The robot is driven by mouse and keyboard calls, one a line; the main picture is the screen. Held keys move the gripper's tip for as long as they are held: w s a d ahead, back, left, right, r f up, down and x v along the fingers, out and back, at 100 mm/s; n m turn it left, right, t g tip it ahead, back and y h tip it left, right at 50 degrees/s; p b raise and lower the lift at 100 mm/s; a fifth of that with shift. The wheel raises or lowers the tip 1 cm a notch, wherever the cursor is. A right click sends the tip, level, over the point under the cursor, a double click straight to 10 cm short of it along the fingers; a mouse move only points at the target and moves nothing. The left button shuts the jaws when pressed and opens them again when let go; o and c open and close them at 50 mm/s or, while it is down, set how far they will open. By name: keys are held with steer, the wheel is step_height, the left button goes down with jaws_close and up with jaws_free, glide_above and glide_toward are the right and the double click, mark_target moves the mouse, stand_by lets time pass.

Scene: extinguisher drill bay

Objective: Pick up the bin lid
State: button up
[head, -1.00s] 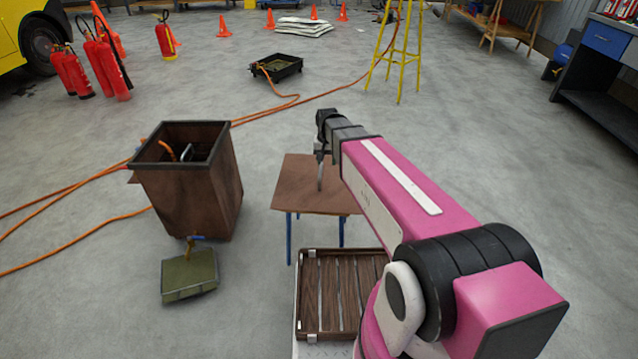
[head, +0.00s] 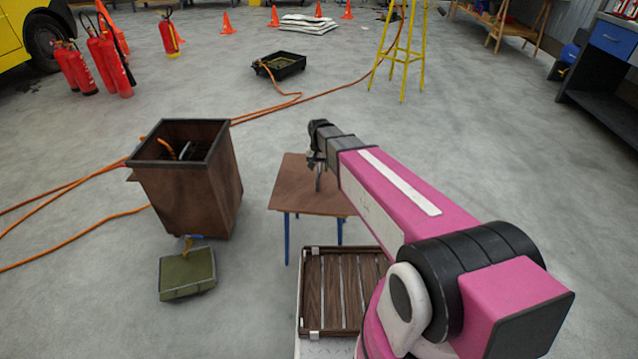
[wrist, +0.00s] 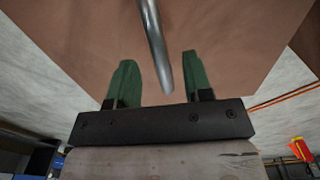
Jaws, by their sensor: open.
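A flat brown square panel, which looks like the bin lid (head: 300,200), lies level on blue legs in the middle of the head view. A grey metal bar, apparently its handle (wrist: 152,40), stands up from it in the wrist view. My gripper (head: 317,168) is above the panel. Its green fingers (wrist: 157,60) are open, one on each side of the bar, with a gap on both sides. The open brown bin (head: 190,195) stands on the floor to the left, with an orange hose and a grey piece inside.
An olive box-like piece (head: 187,275) lies on the floor in front of the bin. A slatted dark wooden crate (head: 311,290) is close in front of me.

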mark_target(319, 170)
steer(key=shift+f, duration=1.6)
jaws_close()
steer(key=shift+r, duration=0.15)
steer(key=shift+r, duration=1.35)
steer(key=s+a+r, duration=0.2)
steer(key=a+r, duration=0.6)
steer(key=a, duration=0.3)
steer(key=shift+s+a, duration=0.25)
steer(key=shift+r, duration=0.1)
